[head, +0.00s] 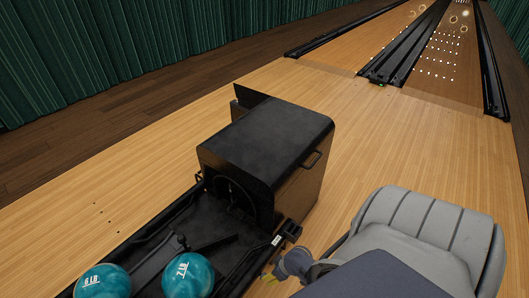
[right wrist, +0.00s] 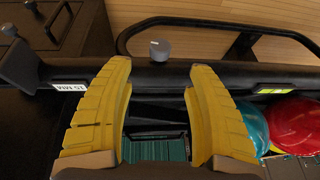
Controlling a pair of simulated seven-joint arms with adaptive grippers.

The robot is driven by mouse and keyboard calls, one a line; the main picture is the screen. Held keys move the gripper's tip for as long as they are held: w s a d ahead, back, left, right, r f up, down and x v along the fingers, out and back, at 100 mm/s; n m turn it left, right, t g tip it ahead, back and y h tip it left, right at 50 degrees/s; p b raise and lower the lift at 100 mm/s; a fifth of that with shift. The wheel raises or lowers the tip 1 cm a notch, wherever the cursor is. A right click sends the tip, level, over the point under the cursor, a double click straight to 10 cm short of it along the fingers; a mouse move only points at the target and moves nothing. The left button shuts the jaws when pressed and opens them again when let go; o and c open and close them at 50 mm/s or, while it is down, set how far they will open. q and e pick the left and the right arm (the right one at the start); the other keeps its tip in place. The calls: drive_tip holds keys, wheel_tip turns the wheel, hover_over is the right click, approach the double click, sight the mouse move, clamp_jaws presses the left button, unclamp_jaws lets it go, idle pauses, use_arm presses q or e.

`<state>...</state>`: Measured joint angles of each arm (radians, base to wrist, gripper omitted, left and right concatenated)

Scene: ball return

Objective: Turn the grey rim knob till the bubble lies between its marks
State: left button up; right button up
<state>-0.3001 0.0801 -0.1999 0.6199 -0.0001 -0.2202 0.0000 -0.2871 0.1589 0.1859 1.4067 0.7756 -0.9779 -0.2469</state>
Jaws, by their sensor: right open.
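The grey rim knob (right wrist: 160,50) is a short grey cylinder on the dark rim of the ball return, at the top centre of the right wrist view. My right gripper (right wrist: 160,68) is open, its two yellow fingers apart, with the knob just past the tips and between their lines; no contact shows. A small yellow-green vial with dark marks (right wrist: 275,91) sits on the rim to the right; its bubble is too small to make out. In the head view the right gripper (head: 269,277) is at the rack's right side, partly hidden by my arm. My left gripper is not in view.
The black ball return housing (head: 265,135) stands behind the rack. Teal balls (head: 188,276) lie in the rack; a red ball (right wrist: 298,125) shows in the wrist view. A dark bar (right wrist: 185,20) runs beyond the rim. A white label (right wrist: 72,83) is left of the fingers.

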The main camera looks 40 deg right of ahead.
sight(263, 275)
drive_tip(key=shift+x, duration=5.1)
drive_tip(key=shift+o, duration=0.2)
drive_tip(key=shift+s, duration=0.1)
clamp_jaws()
